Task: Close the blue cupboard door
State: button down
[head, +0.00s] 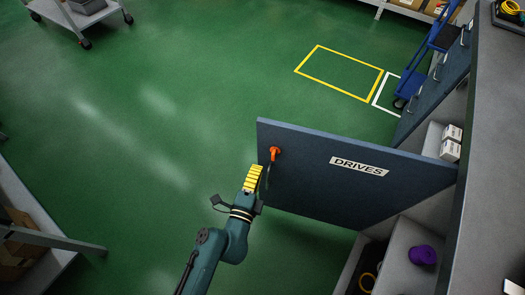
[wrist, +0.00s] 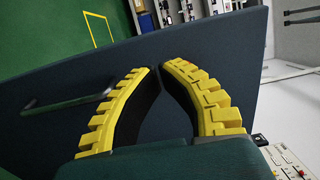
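The blue cupboard door (head: 310,180), labelled DRIVES, stands open, swung out from the cupboard at the right. My gripper (head: 255,170) is at the free edge side, on the labelled face. Its yellow fingers (wrist: 158,67) come together at the tips with nothing seen between them. I cannot tell whether they touch the door.
The open cupboard interior shows white boxes (head: 451,143) and a purple item (head: 422,255). A blue trolley (head: 425,65) stands behind the door by the cupboards. A grey bench (head: 60,235) is at lower left.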

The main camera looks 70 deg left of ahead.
aim_at(264, 150)
jog(key=x, duration=0.6)
jog(key=shift+a+p, duration=0.15)
jog(key=shift+p, duration=0.2)
